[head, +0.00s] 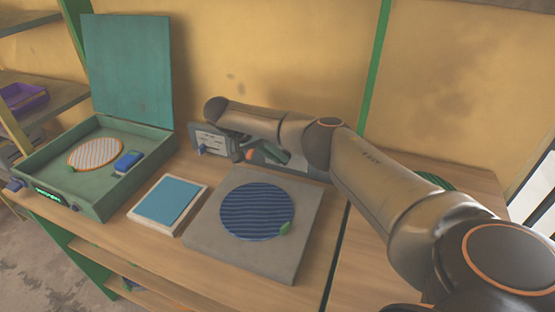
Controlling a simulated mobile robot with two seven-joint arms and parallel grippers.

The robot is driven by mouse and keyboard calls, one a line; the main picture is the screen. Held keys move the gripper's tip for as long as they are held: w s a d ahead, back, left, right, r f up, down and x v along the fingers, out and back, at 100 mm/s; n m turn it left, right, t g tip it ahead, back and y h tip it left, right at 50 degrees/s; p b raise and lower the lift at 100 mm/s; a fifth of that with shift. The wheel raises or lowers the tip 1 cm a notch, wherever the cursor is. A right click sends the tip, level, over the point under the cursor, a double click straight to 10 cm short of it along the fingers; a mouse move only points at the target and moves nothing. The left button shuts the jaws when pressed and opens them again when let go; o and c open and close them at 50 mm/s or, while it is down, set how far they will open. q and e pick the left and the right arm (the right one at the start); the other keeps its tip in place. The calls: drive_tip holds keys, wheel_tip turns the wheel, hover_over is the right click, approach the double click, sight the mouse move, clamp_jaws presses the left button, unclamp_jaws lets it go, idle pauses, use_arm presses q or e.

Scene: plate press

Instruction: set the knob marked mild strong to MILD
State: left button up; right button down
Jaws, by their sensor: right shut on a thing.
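A grey control unit (212,136) with a white label plate stands at the back of the table, by the wall. A blue lever (202,150) shows on its front. The mild and strong lettering is too small to read. My right arm reaches in from the right and passes over the unit. The dark right gripper (241,151) is low in front of the unit's right part, beside a small orange part. It is shut on what seems to be a knob; the fingertips and grip are mostly hidden. My left gripper is out of view.
An open teal press box (62,185) holds a striped disc (95,153) and a blue block (128,162). A blue-topped pad (165,201) and a grey slab (208,245) with a dark blue disc (257,210) lie in front. Clear wood shows around them.

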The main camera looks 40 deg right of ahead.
drive_tip(key=shift+d, duration=0.1)
idle(0.4)
drive_tip(key=c, duration=0.9)
unclamp_jaws()
drive_tip(key=shift+o, duration=0.2)
drive_tip(key=b+v, duration=0.1)
drive_tip(key=v, duration=1.1)
drive_tip(key=shift+a+b, duration=0.3)
drive_tip(key=shift+b, duration=0.1)
drive_tip(key=shift+w, duration=0.1)
